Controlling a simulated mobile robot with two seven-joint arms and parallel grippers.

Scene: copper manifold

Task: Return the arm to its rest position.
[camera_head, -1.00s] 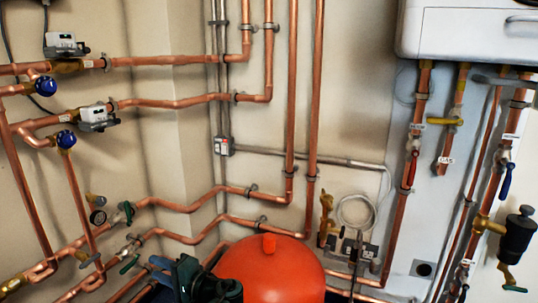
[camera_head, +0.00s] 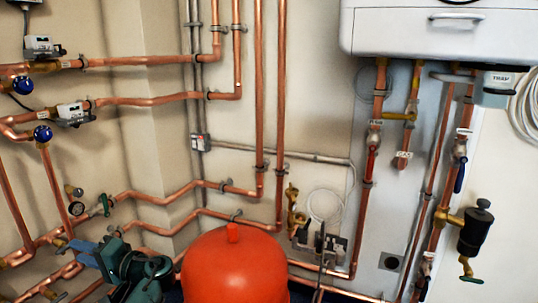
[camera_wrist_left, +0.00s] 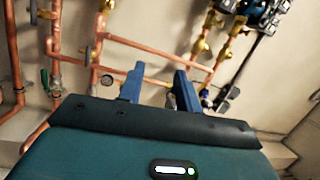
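My left gripper (camera_wrist_left: 159,82) shows in the left wrist view, its two blue fingers standing apart with nothing between them. Its teal body fills the bottom of that view. Copper pipes (camera_wrist_left: 150,47) lie beyond the fingers; I cannot tell how far off they are. My right gripper is in neither view.
A red tank (camera_head: 235,270) stands at the bottom centre. Copper pipes with blue-capped valves (camera_head: 42,133) run along the left wall. A white boiler (camera_head: 430,35) hangs at the upper right, with pipes and a black air vent (camera_head: 475,230) below it.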

